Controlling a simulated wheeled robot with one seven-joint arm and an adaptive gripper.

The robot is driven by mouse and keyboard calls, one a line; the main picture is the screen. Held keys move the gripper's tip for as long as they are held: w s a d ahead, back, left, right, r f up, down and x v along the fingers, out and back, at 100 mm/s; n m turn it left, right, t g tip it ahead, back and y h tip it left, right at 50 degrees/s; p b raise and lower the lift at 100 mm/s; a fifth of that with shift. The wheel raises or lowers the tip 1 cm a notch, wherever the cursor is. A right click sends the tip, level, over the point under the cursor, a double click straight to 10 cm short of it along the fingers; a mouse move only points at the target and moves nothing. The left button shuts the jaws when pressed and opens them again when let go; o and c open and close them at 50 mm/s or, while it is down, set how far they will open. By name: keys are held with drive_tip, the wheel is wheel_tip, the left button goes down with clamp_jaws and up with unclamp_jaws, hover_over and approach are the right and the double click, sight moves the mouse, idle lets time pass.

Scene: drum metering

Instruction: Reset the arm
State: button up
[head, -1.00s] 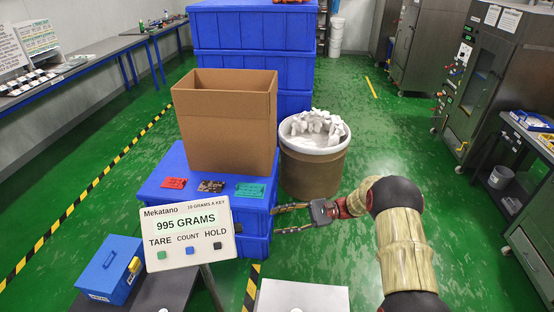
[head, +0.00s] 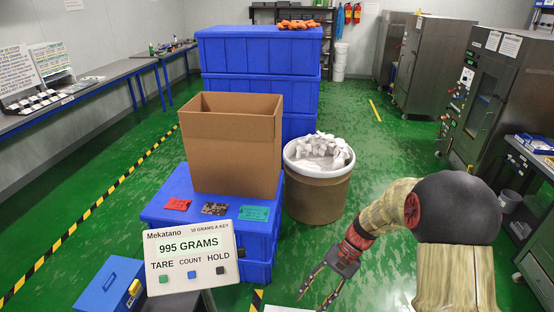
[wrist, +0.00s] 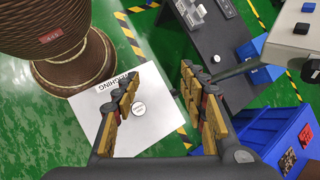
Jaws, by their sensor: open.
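My gripper (head: 315,299) is open and empty in the head view, pointing down and to the left in front of the blue crate (head: 258,250). In the wrist view its two fingers (wrist: 158,88) are spread apart with nothing between them. The bent arm fills the lower right of the head view. The scale display (head: 190,254) reads 995 GRAMS and stands left of my gripper. A drum (head: 318,198) with white pieces in its top stands beyond my gripper, apart from it.
An open cardboard box (head: 236,150) stands on the blue crate, behind red, dark and green cards (head: 254,213). A blue box (head: 108,286) is at lower left. Stacked blue bins (head: 258,55) stand behind. Grey cabinets (head: 493,100) line the right. Green floor is clear between drum and cabinets.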

drive_tip(key=s+d+r+n+t+h, duration=0.3)
drive_tip(key=s+r, duration=0.5)
drive_tip(key=r, duration=0.4)
drive_tip(key=s+d+r+n+t+h, duration=0.2)
drive_tip(key=s+d+r+t, duration=0.3)
drive_tip(key=r, duration=0.7)
drive_tip(key=s+t+h, duration=0.1)
drive_tip(key=s+t, duration=0.1)
drive_tip(key=s, duration=0.2)
drive_tip(key=shift+s+d+r+n+h, duration=0.15)
drive_tip(key=shift+s+n+h, duration=0.1)
drive_tip(key=shift+n+h, duration=0.15)
